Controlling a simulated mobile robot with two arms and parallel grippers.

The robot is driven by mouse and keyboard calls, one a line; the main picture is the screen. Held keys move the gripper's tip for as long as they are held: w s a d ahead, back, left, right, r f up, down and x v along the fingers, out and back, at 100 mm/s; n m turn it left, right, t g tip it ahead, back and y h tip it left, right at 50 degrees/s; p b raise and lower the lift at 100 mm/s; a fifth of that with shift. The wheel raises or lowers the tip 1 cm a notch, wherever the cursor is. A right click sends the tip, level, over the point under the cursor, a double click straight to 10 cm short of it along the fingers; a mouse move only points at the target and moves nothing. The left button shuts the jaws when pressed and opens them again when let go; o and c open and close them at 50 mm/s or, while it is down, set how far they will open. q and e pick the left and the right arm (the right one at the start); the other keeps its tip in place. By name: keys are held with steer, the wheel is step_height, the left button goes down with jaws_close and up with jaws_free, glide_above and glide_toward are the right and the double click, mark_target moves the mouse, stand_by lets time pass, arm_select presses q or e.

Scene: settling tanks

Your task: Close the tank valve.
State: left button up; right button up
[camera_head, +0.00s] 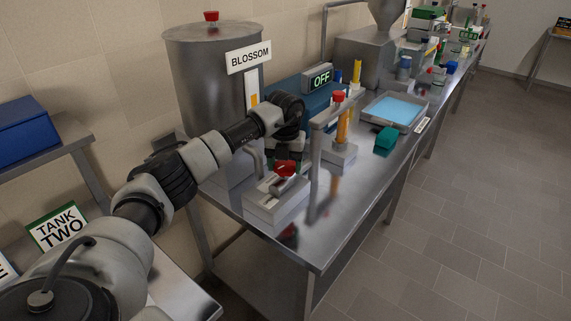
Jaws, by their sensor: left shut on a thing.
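The steel tank (215,75) labelled BLOSSOM (248,57) stands at the left end of the metal bench. A red valve handle (285,168) sits low in front of it, above a pale block (268,205). My left gripper (287,160) points down at the red handle and is shut on it; my gripper hides part of the handle and the pipe behind. The handle's exact angle is hard to tell. My right gripper is not in view.
An OFF sign (320,77), a blue-filled tray (394,110) and a green block (386,139) are farther along. The bench's front corner (315,255) is clear.

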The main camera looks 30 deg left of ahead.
mark_target(284, 165)
arm_select(q)
steer(key=m, duration=0.4)
steer(key=shift+a+m, duration=0.15)
steer(key=shift+m, duration=0.15)
steer(key=m, duration=0.3)
steer(key=shift+m, duration=0.3)
steer(key=m, duration=0.4)
steer(key=shift+a+b, duration=0.15)
steer(key=shift+b, duration=0.25)
steer(key=shift+w+m, duration=0.1)
steer(key=shift+m, duration=1.6)
steer(key=o, duration=0.9)
step_height(284, 165, up, 11)
steer(key=shift+f+b, duration=0.1)
steer(key=shift+b, duration=0.7)
